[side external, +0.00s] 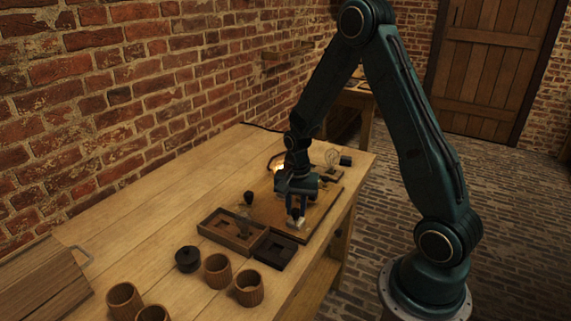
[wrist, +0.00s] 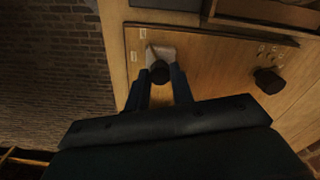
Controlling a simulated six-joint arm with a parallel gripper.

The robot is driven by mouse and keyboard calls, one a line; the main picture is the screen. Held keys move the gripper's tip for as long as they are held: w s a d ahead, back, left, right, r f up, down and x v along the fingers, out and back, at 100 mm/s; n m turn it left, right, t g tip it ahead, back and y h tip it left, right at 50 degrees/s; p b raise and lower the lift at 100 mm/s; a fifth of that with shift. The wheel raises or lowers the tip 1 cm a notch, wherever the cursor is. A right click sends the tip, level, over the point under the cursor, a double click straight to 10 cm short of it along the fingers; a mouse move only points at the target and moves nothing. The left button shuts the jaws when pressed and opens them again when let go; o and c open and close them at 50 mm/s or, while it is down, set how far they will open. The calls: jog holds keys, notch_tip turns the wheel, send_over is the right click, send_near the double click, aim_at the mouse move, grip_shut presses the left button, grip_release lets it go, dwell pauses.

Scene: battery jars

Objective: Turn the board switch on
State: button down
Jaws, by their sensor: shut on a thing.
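The wooden board (side external: 322,205) lies near the table's right edge, and it also shows in the wrist view (wrist: 215,65). On its near part is a switch with a pale metal base (side external: 297,224) and a dark round knob (wrist: 159,72). My gripper (side external: 296,208) points down over the switch. In the wrist view its two fingers (wrist: 160,84) are shut on the knob, one on each side. The fingers hide part of the switch, and I cannot tell its lever's position. A second dark knob (wrist: 268,80) stands apart on the board.
A warm glow (side external: 279,164) shows behind my wrist. A clear glass bulb (side external: 332,158) stands at the board's far end. A wooden tray (side external: 221,228) and a dark box (side external: 276,251) sit beside the board. Several wooden cups (side external: 218,271) and a dark lidded pot (side external: 188,259) stand nearer.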

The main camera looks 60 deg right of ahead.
aim_at(296, 210)
jog(key=c, duration=1.2)
grip_release()
jog(key=shift+r, duration=0.1)
notch_tip(296, 210, up, 14)
